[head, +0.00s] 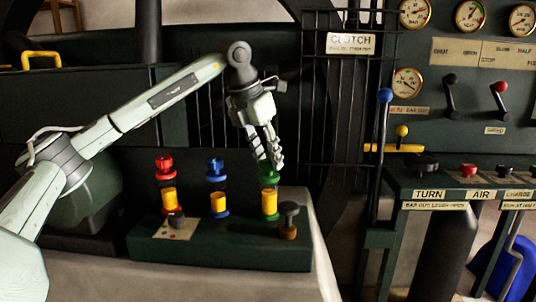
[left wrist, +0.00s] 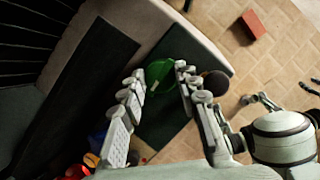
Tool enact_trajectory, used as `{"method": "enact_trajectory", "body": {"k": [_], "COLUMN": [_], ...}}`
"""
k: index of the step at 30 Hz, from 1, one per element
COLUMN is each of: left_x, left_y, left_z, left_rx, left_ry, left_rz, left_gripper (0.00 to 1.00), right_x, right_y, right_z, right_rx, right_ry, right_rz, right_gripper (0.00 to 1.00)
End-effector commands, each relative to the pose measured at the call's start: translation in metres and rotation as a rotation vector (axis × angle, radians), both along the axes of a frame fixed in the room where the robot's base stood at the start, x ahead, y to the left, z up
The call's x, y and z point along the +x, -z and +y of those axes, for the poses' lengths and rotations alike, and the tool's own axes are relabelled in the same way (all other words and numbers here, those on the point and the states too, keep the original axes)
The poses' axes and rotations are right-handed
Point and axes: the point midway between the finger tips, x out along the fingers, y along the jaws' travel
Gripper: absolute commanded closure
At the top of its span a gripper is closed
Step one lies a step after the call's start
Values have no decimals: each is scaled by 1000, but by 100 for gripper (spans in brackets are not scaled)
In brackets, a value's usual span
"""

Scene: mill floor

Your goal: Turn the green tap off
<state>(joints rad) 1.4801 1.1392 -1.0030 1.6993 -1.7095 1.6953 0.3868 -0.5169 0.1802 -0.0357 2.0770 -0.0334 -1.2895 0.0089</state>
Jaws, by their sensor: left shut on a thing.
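The green tap (head: 268,176) stands on a yellow-collared stem at the right part of a dark green box. My left gripper (head: 270,163) reaches down onto it from above, its fingertips at the tap's green top. In the left wrist view the green tap (left wrist: 158,74) shows as a round green shape between the two fingers of my left gripper (left wrist: 158,82), which is shut on it. Part of the tap is hidden by the fingers. Pale jointed parts at the right of the left wrist view seem to be my right arm; its jaws are unclear.
A red tap (head: 165,167) and a blue tap (head: 216,169) stand left of the green one. A dark knob (head: 289,212) stands close on its right. A blue-topped lever (head: 384,97) and a gauge panel are farther right. A red block (left wrist: 253,24) lies on the floor.

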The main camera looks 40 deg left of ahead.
Motion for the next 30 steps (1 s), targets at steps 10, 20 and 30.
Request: {"method": "enact_trajectory", "body": {"k": [10,20,30], "left_x": [0,0,0], "left_y": [0,0,0], "left_z": [1,1,1], "left_rx": [1,1,1], "left_ry": [117,133,132], "left_rz": [3,1,1], "left_gripper": [97,97,47], "right_x": [0,6,3], "right_y": [14,14,14], "right_z": [1,4,4], "right_rx": [8,15,14], "right_ry": [-1,0,-1], "right_rz": [7,-2,1], "right_gripper": [60,60,60]}}
